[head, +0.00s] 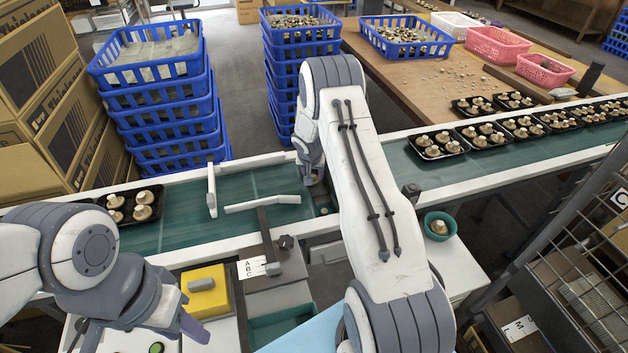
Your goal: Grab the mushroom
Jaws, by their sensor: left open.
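A brown-and-white mushroom (438,227) sits in a small green bowl (455,222) on a white stand at the right of my right arm. Other mushrooms (143,197) lie in a black tray on the green conveyor at the left, and in several black trays at the right. My left gripper (138,328) is open at the bottom left, below the conveyor's near edge, apart from the tray. My right arm reaches across the conveyor. The end of its forearm (312,165) points down there, and its fingers are mostly hidden behind the upper arm, so their state is unclear.
The green conveyor (178,232) carries white guide bars (262,203). A yellow block (206,291) and labelled card (259,266) sit in front. Stacked blue crates (165,105) and a wooden table (420,85) stand behind, cardboard boxes (40,90) at left, a wire rack at right.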

